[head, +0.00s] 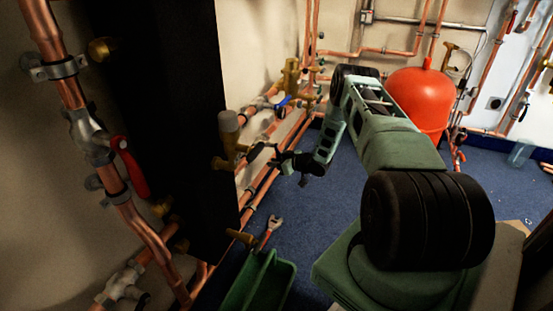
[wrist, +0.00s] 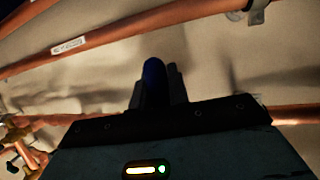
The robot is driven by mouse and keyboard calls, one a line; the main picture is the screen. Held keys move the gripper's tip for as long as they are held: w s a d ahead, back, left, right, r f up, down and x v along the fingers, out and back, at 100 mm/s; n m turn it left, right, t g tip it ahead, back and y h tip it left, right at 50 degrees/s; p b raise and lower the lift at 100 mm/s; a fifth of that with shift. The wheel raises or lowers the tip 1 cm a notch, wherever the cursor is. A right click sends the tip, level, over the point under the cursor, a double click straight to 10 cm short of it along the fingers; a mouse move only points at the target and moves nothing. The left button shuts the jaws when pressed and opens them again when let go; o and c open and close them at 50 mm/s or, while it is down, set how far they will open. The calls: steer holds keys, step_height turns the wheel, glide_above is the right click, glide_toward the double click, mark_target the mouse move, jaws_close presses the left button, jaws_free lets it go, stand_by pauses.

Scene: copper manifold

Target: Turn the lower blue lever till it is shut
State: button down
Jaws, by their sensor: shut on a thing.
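My gripper (head: 272,157) is low beside the copper pipes at the left wall, at the end of my outstretched arm. In the wrist view its two dark fingers (wrist: 158,88) are shut on a dark blue lever (wrist: 153,72), with the blue grip between them. The lever's valve body and pivot are not clear there, so I cannot tell its exact angle. Another blue lever (head: 284,101) shows in the head view, higher on the pipes and apart from my gripper.
A brass valve with a grey cap (head: 229,122) stands left of my gripper, at a black panel (head: 175,100). A red lever (head: 130,167) is nearer. A green tray (head: 262,285) and wrench (head: 268,232) are below. A red tank (head: 420,97) stands behind my arm.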

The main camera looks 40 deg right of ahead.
steer(key=shift+s+a, duration=0.15)
steer(key=shift+a, duration=0.05)
steer(key=shift+a+f+m, duration=0.1)
steer(key=shift+a+m, duration=0.05)
steer(key=shift+m, duration=0.15)
steer(key=c, duration=1.3)
jaws_free()
steer(key=shift+c, duration=0.2)
steer(key=p+v, duration=0.5)
steer(key=v, duration=1.2)
steer(key=shift+d+r+p, duration=0.25)
steer(key=shift+r+p, duration=0.1)
steer(key=shift+p, duration=0.05)
steer(key=shift+s, duration=0.1)
